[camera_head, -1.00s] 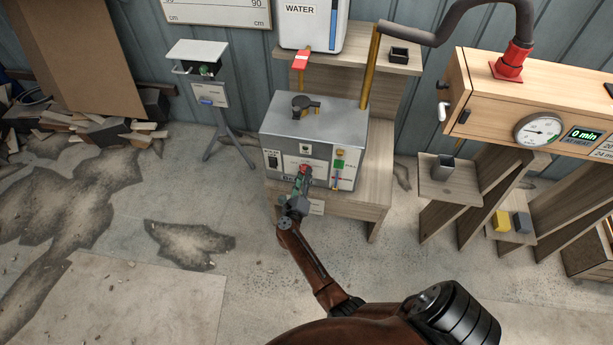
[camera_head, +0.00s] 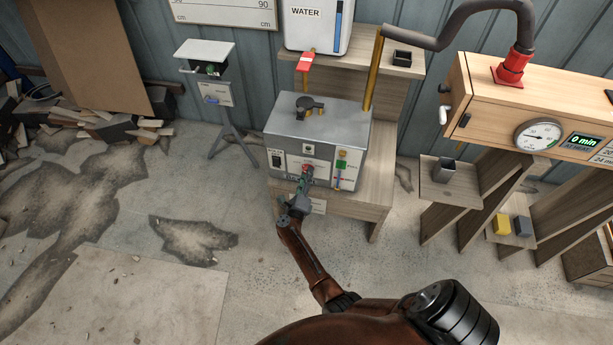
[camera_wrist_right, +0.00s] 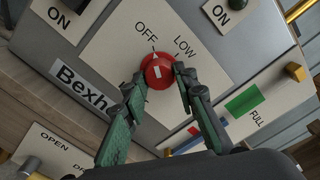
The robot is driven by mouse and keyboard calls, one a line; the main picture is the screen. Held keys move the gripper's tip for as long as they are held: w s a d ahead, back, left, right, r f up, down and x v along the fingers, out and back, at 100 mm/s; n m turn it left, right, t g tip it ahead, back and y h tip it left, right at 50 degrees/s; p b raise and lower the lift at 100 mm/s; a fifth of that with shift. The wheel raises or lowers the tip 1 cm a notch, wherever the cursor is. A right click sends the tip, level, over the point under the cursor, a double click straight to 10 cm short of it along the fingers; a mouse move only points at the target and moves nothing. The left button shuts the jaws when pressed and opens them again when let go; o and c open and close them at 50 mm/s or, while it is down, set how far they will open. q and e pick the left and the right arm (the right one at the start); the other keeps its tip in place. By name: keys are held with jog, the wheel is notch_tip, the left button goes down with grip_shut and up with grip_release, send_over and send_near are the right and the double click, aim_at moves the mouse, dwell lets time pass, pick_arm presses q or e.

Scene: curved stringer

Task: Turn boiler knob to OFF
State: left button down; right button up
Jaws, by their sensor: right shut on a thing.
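The boiler (camera_head: 318,131) is a grey metal box on a wooden stand, with a control panel on its front. Its round red knob (camera_wrist_right: 157,73) sits on a white plate with the words OFF and LOW beside it. A small white pointer at the knob's upper edge faces the OFF label (camera_wrist_right: 147,32). My right gripper (camera_wrist_right: 157,79) is shut on the knob, one green-padded finger on each side. In the head view the right gripper (camera_head: 306,179) reaches the panel from below and hides part of it. My left gripper is not in view.
Two ON switches flank the knob plate, and a red-and-green level scale (camera_wrist_right: 241,101) is at its right. A white WATER tank (camera_head: 316,22) stands behind the boiler. A wooden box with a gauge (camera_head: 538,134) stands at right.

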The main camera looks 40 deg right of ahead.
jog(key=o, duration=1)
jog(key=shift+a, duration=0.1)
jog(key=shift+c, duration=0.2)
jog(key=shift+o, duration=1)
